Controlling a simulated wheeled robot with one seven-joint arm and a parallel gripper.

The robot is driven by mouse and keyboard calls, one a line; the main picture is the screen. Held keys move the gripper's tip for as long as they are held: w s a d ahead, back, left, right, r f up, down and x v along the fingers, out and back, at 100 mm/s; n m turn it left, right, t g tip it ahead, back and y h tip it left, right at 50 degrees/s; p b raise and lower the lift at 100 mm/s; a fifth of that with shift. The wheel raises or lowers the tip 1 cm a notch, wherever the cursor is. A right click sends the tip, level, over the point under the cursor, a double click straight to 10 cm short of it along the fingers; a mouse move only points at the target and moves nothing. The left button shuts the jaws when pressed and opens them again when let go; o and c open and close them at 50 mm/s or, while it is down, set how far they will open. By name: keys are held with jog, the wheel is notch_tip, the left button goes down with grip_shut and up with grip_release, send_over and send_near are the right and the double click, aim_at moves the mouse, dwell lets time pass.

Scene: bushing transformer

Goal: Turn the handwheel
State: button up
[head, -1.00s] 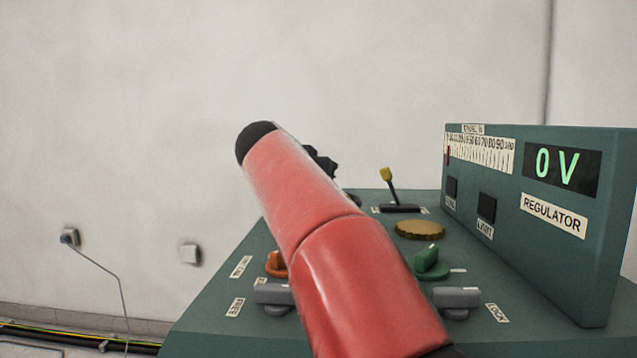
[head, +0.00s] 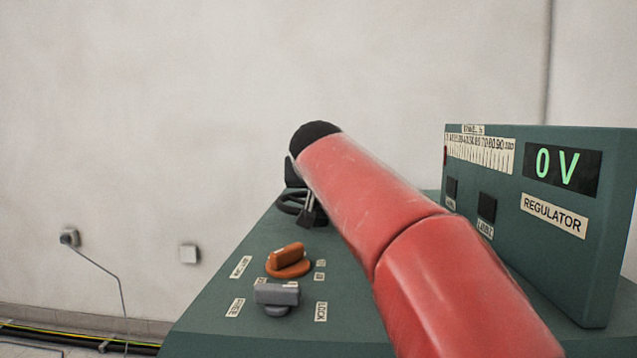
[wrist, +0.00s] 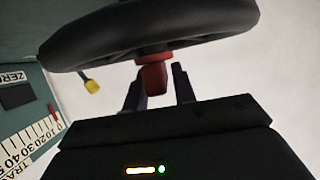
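The black handwheel (head: 291,204) lies on the left back part of the green console, partly hidden by my arm in the head view. In the wrist view its thick dark rim (wrist: 200,30) fills the top, very close. A red piece (wrist: 152,78) shows against the rim. My gripper (wrist: 160,70) points at the wheel with its two dark fingers apart, one on each side of the red piece in the picture. A gap shows at the right finger; I cannot tell whether the left finger touches. In the head view the gripper (head: 308,214) is small and dark at the wheel.
The console bears an orange knob (head: 288,260) and a grey knob (head: 277,296) in front of the wheel. The upright regulator panel (head: 590,235) at right reads 0 V. A yellow-tipped lever (wrist: 91,85) shows in the wrist view. My red arm hides the console's middle.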

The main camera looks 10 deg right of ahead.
aim_at(318, 208)
jog(key=shift+o, duration=1)
jog(key=shift+b+v, duration=0.65)
jog(key=shift+v, duration=3.25)
